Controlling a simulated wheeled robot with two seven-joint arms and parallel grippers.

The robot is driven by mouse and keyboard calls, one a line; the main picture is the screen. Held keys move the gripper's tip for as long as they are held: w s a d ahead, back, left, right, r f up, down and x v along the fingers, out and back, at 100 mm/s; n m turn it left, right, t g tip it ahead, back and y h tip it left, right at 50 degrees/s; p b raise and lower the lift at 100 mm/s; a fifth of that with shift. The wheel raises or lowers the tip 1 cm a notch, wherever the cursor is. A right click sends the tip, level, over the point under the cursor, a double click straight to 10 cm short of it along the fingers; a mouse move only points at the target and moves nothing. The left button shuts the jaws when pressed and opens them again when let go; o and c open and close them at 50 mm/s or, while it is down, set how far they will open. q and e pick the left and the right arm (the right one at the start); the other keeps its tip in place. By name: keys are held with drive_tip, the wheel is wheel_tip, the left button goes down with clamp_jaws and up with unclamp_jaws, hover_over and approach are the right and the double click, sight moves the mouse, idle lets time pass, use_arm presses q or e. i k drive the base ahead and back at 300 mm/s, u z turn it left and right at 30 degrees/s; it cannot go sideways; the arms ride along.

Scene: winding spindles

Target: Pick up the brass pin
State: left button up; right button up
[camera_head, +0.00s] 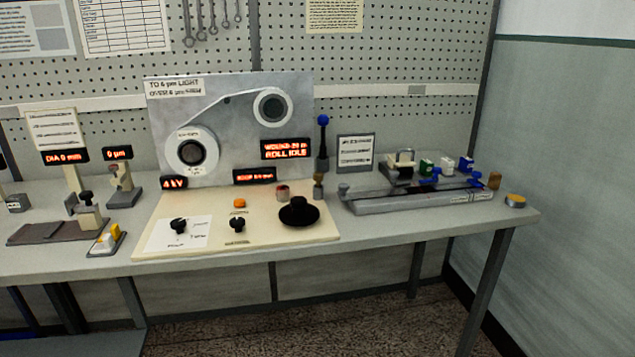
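I cannot tell for sure which thing is the brass pin. A small brownish-gold upright cylinder (494,180) stands at the right end of the long grey fixture on the bench. Another small brass-brown upright post (318,186) stands below the lever with a blue knob, near the back right corner of the cream control panel. A low round piece with a yellow-gold top (515,200) sits near the bench's right end. Neither of my grippers shows in the head view.
The grey bench (390,236) carries a cream panel (262,235) with black knobs, a winding board (235,105) with two rolls, and a long grey fixture (415,202) with blue parts. Small gauges stand at the left. The bench front right of the panel is clear.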

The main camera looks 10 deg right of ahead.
sight(319, 176)
drive_tip(key=u, duration=1.25)
drive_tip(key=i, duration=1.25)
drive_tip(key=z, duration=1.15)
